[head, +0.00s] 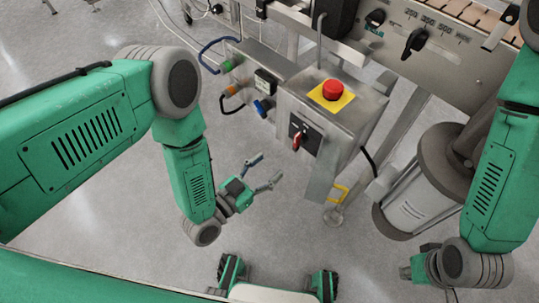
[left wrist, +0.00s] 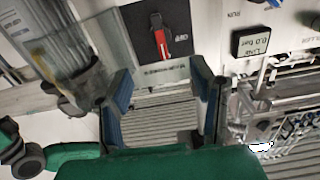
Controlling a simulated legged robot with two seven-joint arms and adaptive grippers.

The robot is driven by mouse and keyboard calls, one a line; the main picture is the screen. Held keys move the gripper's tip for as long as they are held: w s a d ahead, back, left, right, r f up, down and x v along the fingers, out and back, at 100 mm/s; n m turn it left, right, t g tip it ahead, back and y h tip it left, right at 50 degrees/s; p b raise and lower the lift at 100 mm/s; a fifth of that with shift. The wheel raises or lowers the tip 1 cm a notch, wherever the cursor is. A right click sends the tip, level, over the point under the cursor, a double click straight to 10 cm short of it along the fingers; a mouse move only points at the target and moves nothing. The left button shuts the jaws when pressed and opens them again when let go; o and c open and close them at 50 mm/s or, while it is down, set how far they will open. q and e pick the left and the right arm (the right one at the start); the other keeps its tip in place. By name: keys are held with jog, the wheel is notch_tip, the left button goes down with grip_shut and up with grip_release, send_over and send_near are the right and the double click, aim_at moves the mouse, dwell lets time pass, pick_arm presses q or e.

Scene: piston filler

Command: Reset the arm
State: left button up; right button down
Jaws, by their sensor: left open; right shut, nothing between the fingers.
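My left gripper (head: 267,169) is open and empty in front of the control box, below and left of its red rotary switch (head: 298,141). In the left wrist view my left gripper (left wrist: 162,92) shows two blue finger pads spread apart with nothing between them. The red switch (left wrist: 160,45) shows beyond and above the fingers on a dark plate, apart from them. My right gripper (head: 416,268) is low at the right, below the grey cylinder; its fingers are small and partly hidden by the wrist.
The steel control box (head: 345,120) carries a red emergency button (head: 333,89) on a yellow plate. A pressure display (left wrist: 260,41) shows in the left wrist view. A grey cylinder (head: 408,208) stands near my right arm. Grey floor (head: 290,225) is open below the left gripper.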

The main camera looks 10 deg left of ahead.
pick_arm(q)
jog(key=s+a+n+g+y+p, duration=0.3)
jog(key=s+a+g+y+p, duration=0.35)
jog(key=a, duration=0.65)
jog(key=s+a+r+n+g+y, duration=0.2)
jog(key=s+a+g, duration=0.1)
jog(key=s, duration=0.4)
jog(key=s+a+r+n+g+y, duration=0.1)
jog(key=s+a+r+g+y, duration=0.1)
jog(key=s, duration=0.5)
jog(key=a+r+g, duration=0.1)
jog(key=a+g, duration=0.1)
jog(key=a, duration=0.1)
jog(key=shift+a+r+n, duration=0.15)
jog(key=shift+n, duration=0.25)
jog(key=shift+w+g, duration=0.1)
jog(key=shift+g, duration=0.15)
